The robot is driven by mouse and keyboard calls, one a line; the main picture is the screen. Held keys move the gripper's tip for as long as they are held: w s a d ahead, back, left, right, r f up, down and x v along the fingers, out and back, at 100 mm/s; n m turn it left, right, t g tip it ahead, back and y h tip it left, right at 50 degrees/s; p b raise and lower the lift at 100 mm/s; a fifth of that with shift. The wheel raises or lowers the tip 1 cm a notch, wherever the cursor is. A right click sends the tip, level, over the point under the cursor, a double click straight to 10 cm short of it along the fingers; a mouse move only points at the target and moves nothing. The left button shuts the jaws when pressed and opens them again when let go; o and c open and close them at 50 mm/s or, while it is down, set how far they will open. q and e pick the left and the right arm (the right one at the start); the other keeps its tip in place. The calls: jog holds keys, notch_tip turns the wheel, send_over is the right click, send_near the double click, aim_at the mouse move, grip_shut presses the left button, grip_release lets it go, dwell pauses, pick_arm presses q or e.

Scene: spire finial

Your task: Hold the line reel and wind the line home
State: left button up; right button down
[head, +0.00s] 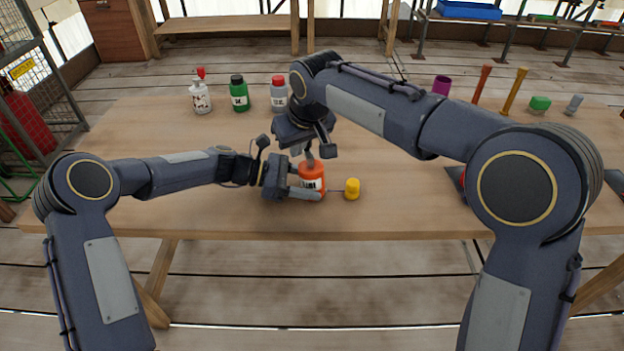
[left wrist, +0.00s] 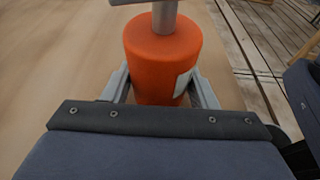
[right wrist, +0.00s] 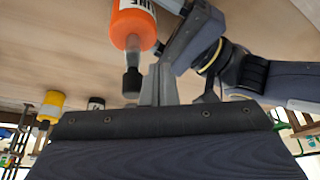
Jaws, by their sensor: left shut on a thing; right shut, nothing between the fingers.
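The line reel is an orange cylinder (head: 312,178) with a white label, upright near the table's front edge. My left gripper (head: 308,192) is shut around its sides; the left wrist view shows a finger on each side of the orange body (left wrist: 160,65). A grey post (left wrist: 164,14) rises from its top. In the right wrist view the reel (right wrist: 134,24) carries a grey shaft with a dark knob (right wrist: 132,83). My right gripper (right wrist: 158,88) is shut and empty, beside that knob. A thin line runs from the reel to a yellow piece (head: 352,189) on the table.
White (head: 200,98), green (head: 239,95) and grey (head: 278,94) bottles stand at the back left. A purple cup (head: 441,85), a red stick (head: 482,84), a yellow stick (head: 515,90) and a green block (head: 540,103) are at the back right. The table's left front is clear.

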aim_at(300, 166)
jog(key=shift+f, duration=0.2)
jog(key=shift+w+d, duration=0.1)
jog(key=shift+w, duration=0.05)
dwell(0.3)
jog(key=shift+w+d, duration=0.25)
jog(key=shift+w, duration=0.2)
jog(key=shift+w+d, duration=0.2)
jog(key=shift+w, duration=0.15)
jog(key=shift+a, duration=0.1)
jog(key=shift+s+a, duration=0.25)
jog(key=shift+s, duration=0.05)
notch_tip(300, 166, up, 7)
dwell(1.0)
jog(key=c, duration=2.1)
grip_release()
